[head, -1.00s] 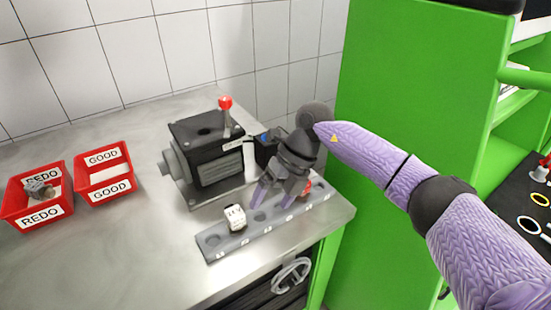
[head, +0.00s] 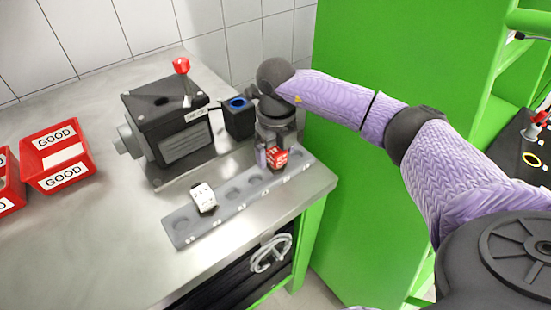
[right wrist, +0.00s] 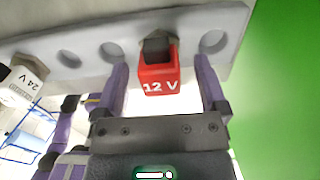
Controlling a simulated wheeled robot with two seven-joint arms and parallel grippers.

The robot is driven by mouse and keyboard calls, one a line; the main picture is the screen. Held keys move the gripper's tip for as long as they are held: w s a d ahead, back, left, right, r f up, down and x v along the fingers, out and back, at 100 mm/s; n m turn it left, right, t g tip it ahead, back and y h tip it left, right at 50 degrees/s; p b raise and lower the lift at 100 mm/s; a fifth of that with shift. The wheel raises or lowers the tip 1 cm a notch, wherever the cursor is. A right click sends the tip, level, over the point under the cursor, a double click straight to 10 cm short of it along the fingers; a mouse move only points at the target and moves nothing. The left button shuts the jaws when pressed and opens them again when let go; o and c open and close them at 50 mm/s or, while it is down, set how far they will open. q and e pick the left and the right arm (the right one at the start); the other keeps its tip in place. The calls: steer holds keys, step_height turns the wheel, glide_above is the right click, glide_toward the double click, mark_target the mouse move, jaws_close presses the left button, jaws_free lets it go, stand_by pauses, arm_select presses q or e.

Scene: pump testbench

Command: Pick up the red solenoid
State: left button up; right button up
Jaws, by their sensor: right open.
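The red solenoid (head: 278,160), a small red block with a dark top, stands in the grey holder strip (head: 225,205) near its right end. In the right wrist view the red solenoid (right wrist: 158,78) shows "12 V" and lies between the two purple fingers. My right gripper (head: 268,157) is at the red solenoid, its fingers partly hidden by it in the head view. In the right wrist view my right gripper (right wrist: 162,85) is open, with a gap visible on both sides of the solenoid. My left gripper is not in view.
A white solenoid (head: 203,197) marked 24 V in the wrist view stands in the same strip. The black pump unit (head: 175,125) and a dark box with a blue ring (head: 238,117) stand behind. A red GOOD bin (head: 57,160) is at left. A green cabinet (head: 360,210) bounds the right.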

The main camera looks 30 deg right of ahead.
mark_target(276, 149)
steer(key=c, duration=1.1)
step_height(276, 149, up, 10)
steer(key=shift+r+p, duration=0.1)
steer(key=shift+p, duration=1)
steer(key=shift+c, duration=0.2)
